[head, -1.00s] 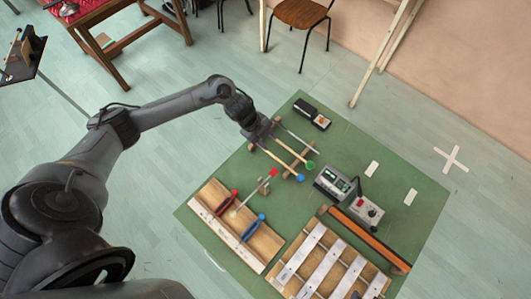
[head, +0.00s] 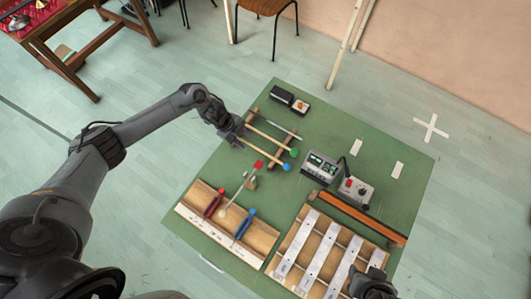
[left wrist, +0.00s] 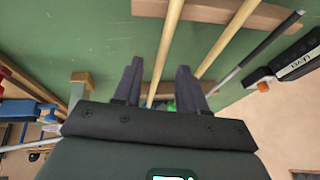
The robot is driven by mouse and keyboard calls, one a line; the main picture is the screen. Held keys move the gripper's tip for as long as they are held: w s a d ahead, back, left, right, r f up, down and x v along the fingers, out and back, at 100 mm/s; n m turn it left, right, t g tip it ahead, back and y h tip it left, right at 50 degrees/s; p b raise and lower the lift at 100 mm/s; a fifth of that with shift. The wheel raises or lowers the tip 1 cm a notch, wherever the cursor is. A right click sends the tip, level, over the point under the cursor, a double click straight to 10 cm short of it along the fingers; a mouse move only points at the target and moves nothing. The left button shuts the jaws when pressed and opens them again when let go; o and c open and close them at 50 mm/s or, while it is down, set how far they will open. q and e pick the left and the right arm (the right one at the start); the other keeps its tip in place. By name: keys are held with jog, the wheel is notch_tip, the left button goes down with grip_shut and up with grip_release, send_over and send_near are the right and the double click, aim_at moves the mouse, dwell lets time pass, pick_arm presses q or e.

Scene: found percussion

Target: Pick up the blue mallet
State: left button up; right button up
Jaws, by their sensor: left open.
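The blue mallet has a round blue head (head: 287,167) and a pale wooden stick. It lies across two wooden rails (head: 283,148) on a green mat, beside a green-headed mallet (head: 294,153). My left gripper (head: 240,138) is open at the stick ends of the two mallets. In the left wrist view, the left stick (left wrist: 166,50), apparently the blue mallet's, passes between its open fingers (left wrist: 158,88). The green mallet's stick (left wrist: 230,40) passes near the right finger. The blue head is hidden there. My right gripper (head: 372,286) shows at the bottom edge; its jaws are unclear.
A metal rod (head: 284,130) lies beyond the mallets. Red pliers (head: 214,204) and blue pliers (head: 244,224) lie on a wooden tray (head: 262,240). A grey meter (head: 320,166), a control box (head: 355,190) and metal bars (head: 316,252) stand to the right.

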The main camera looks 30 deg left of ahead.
pick_arm(q)
jog(key=shift+x, duration=1.2)
jog(key=shift+c, duration=0.3)
grip_shut()
